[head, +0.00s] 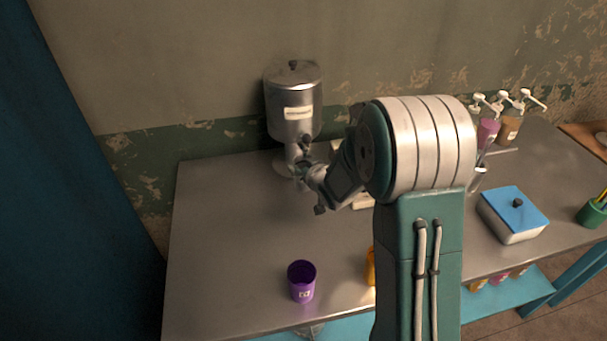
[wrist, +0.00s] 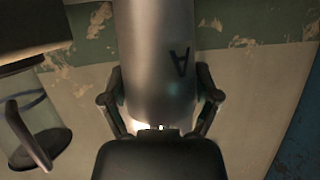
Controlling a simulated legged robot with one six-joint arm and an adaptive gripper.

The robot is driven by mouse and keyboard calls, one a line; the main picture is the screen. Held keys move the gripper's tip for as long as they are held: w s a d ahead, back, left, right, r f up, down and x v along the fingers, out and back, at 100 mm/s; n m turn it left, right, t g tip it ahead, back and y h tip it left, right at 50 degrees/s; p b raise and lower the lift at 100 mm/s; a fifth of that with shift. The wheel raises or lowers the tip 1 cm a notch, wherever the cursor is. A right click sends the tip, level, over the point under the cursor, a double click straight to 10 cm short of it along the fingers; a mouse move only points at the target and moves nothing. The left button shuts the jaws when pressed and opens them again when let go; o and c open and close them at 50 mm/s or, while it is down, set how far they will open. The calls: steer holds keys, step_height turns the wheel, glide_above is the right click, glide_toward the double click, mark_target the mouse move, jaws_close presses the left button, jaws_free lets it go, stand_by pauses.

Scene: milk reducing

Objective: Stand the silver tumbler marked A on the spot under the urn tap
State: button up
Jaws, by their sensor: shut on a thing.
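The silver tumbler marked A (wrist: 158,62) fills the middle of the wrist view, its black letter A appearing inverted there. My gripper (wrist: 160,105) has a finger on each side of it and is shut on it. In the head view my gripper (head: 304,170) is just in front of the silver urn (head: 294,105), close to its tap (head: 305,142). My arm and gripper hide much of the tumbler and the spot there, so I cannot tell whether the tumbler touches the surface.
A purple cup (head: 302,282) stands near the front edge of the metal table (head: 225,225). An orange cup (head: 371,268) is partly behind my arm. A blue-lidded box (head: 513,213) and pump bottles (head: 510,122) stand at right. The table's left side is clear.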

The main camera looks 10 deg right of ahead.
step_height(320, 180, down, 3)
steer(key=shift+r, duration=0.1)
steer(key=o, duration=1.1)
steer(key=shift+c, duration=0.2)
steer(key=s+d+r+m+g+h, duration=0.1)
steer(key=s+d+r+g+h, duration=0.1)
steer(key=s+r, duration=0.6)
steer(key=s+d+r+g+h, duration=0.15)
steer(key=s+r, duration=0.35)
steer(key=s, duration=0.6)
steer(key=s+a+r+g, duration=0.1)
steer(key=s+r+g, duration=0.1)
steer(key=s, duration=0.6)
steer(key=s+a+r+g, duration=0.2)
steer(key=s, duration=0.7)
steer(key=shift+s+a+r+m+y, duration=0.15)
steer(key=shift+a+r+m+y, duration=0.05)
steer(key=shift+r+m+y, duration=0.25)
